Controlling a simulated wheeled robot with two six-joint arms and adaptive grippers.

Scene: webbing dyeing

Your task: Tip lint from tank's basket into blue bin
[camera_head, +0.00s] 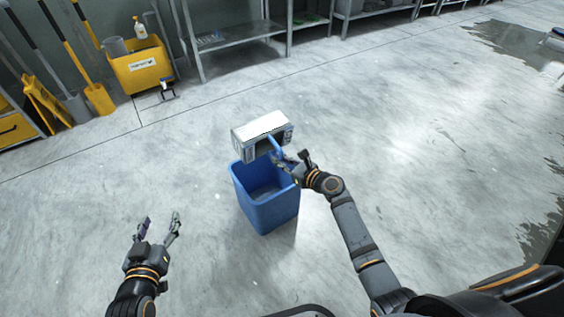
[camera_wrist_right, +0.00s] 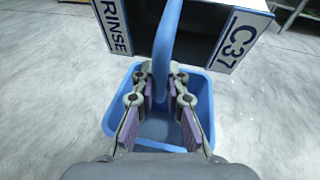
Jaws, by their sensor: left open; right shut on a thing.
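The blue bin (camera_head: 268,212) stands on the floor, its open top facing up; its rim also shows in the right wrist view (camera_wrist_right: 118,122). The basket (camera_head: 260,125), a pale box with RINSE and C37 label plates (camera_wrist_right: 232,40), is above the bin's far rim. It looks tilted, its dark opening facing toward me and the bin. My right gripper (camera_head: 295,164) is shut on the basket's blue handle (camera_wrist_right: 167,45). I see no lint in the basket or bin; the basket's inside is dark. My left gripper (camera_head: 159,226) is open and empty, left of the bin.
A yellow bucket (camera_head: 140,68) with a spray bottle stands at the back left, beside long-handled tools (camera_head: 98,98). Metal shelving (camera_head: 240,35) runs along the back. Wet patches (camera_head: 510,42) mark the floor at right. The floor around the bin is clear.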

